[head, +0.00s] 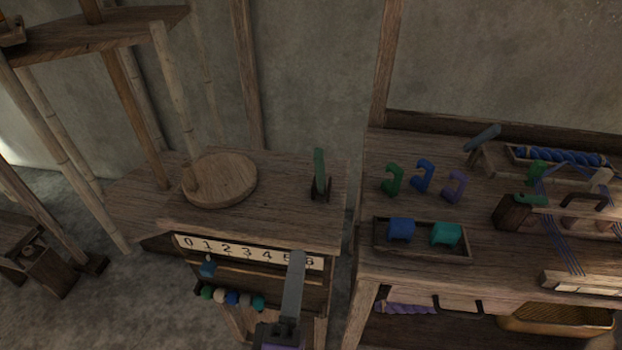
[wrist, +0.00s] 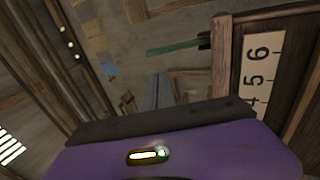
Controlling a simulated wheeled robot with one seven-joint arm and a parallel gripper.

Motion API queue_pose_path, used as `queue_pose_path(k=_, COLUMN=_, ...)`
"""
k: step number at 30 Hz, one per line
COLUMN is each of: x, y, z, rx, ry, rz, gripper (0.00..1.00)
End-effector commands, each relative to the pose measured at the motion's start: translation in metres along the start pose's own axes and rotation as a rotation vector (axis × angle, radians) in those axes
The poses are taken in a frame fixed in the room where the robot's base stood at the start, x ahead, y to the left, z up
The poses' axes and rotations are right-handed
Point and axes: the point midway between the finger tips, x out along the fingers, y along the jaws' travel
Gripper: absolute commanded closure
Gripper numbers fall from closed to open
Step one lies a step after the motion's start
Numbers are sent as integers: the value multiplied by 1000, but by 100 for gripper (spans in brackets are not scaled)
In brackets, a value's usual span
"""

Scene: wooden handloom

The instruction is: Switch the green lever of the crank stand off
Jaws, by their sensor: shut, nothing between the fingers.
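The green lever (head: 319,168) stands nearly upright in a small dark mount on the right part of the crank stand's wooden top (head: 285,215). It also shows in the wrist view, where the green lever (wrist: 174,47) lies across the upper middle, apart from my fingers. My gripper (head: 297,257) is shut and empty, in front of the stand and lower in the picture than the lever. Its grey fingers (wrist: 158,88) point up the wrist view, beside the stand's edge. No contact with the lever shows.
A round wooden disc (head: 220,180) lies left of the lever. A number strip (head: 240,250) and several coloured beads (head: 232,298) are on the stand's front. To the right, past a narrow gap, a bench (head: 430,280) holds coloured hooks and a small tray (head: 420,252).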

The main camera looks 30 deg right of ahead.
Motion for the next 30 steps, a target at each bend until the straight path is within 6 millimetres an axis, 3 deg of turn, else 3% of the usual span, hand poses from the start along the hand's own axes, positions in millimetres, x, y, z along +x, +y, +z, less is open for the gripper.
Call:
queue_pose_path(k=4, x=0, y=2, z=8, rx=-3, ry=-32, rz=7, gripper=100)
queue_pose_path(k=17, x=8, y=2, z=9, rx=-3, ry=-33, rz=6, gripper=100)
queue_pose_path(k=30, x=88, y=4, z=11, rx=-4, ry=-35, rz=6, gripper=100)
